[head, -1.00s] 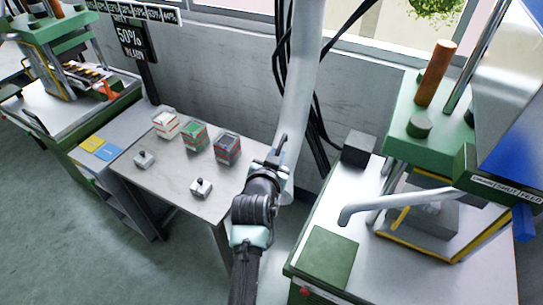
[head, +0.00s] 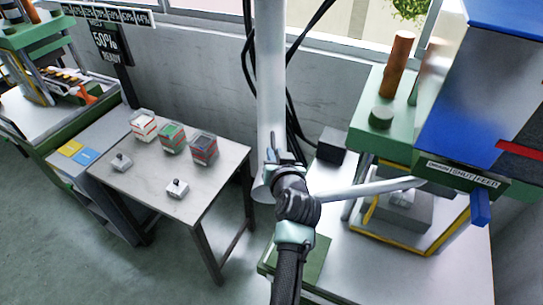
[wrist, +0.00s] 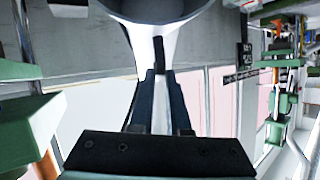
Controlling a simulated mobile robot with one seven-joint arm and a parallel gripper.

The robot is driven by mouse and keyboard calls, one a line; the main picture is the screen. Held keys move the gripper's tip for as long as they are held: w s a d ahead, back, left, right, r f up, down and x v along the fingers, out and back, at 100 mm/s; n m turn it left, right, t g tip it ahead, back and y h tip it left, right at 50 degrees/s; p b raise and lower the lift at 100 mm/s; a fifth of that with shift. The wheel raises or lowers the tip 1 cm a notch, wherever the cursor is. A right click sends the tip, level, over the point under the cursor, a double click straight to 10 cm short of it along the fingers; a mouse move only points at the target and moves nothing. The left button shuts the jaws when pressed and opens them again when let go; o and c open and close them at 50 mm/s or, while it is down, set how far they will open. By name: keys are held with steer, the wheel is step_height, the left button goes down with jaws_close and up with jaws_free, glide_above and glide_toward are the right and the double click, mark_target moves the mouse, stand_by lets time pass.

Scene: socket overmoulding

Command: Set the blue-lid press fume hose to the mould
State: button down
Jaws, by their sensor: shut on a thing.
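The pale fume hose (head: 270,75) hangs upright in front of the wall and flares into a hood (head: 262,192) at its low end. My gripper (head: 272,152) is at the hose just above this hood, and its fingers look closed there. In the wrist view my gripper (wrist: 158,85) is shut on the hose's narrow part, below the wide hood (wrist: 160,12). The blue-lid press (head: 470,100) stands at the right. Its grey mould block (head: 405,212) sits on the press bed, partly hidden by posts. The hose is well left of the mould.
A pale side pipe (head: 375,190) crosses in front of the press, its left end hidden behind my gripper. A dark box (head: 331,145) stands on the press bench. Dark cables run behind the hose. A table (head: 215,185) with several small boxes stands at the left.

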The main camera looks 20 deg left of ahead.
steer(key=shift+f, duration=0.1)
steer(key=c, duration=0.9)
jaws_free()
steer(key=shift+s, duration=0.1)
steer(key=shift+b+v, duration=1.4)
steer(key=shift+v, duration=5.05)
steer(key=shift+c, duration=0.2)
